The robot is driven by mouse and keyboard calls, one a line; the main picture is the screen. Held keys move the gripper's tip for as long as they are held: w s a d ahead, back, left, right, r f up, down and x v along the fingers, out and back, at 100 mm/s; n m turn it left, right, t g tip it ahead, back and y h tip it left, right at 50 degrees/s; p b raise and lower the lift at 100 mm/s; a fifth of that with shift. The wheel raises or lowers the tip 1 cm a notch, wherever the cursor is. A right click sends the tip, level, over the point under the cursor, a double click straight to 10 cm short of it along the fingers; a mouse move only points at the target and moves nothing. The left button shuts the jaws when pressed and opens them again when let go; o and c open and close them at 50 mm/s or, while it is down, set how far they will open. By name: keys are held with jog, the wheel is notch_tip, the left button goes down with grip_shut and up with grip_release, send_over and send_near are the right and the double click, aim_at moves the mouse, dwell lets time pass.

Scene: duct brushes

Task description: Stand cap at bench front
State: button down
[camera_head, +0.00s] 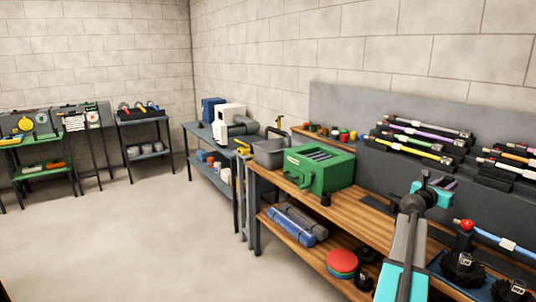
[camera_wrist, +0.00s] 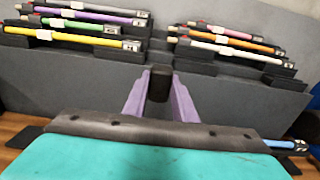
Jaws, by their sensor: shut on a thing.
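My gripper (camera_wrist: 160,90) is shut on a small black cap (camera_wrist: 159,84), held between its two purple fingers in the wrist view. In the head view my gripper (camera_head: 442,184) is above the right part of the wooden bench (camera_head: 372,206), in front of the grey back panel. The cap is too small there to make out clearly. The bench's front edge runs from the green machine down to the lower right. My arm hides part of the bench top.
A green machine (camera_head: 318,170) stands on the bench's left part, with a small black cylinder (camera_head: 326,200) near its front. Racks of coloured rods (camera_head: 425,143) are on the back panel (camera_head: 345,108). Black brushes (camera_head: 462,268) lie at the lower right.

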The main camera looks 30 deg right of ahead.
jog(key=shift+f+m, duration=0.1)
jog(key=shift+m, duration=0.3)
jog(key=shift+r+n, duration=0.2)
jog(key=shift+n, duration=0.3)
jog(key=shift+n+p, duration=0.5)
jog(key=shift+p, duration=0.25)
jog(key=w+d+f+n+p, duration=0.1)
jog(key=d+f+n+p, duration=0.2)
jog(key=n, duration=0.5)
jog(key=w+d+f+n+p, duration=0.2)
jog(key=f+n+p, duration=0.4)
jog(key=n+p, duration=0.1)
jog(key=shift+d+n, duration=0.4)
jog(key=shift+n, duration=0.2)
jog(key=shift+r, duration=0.1)
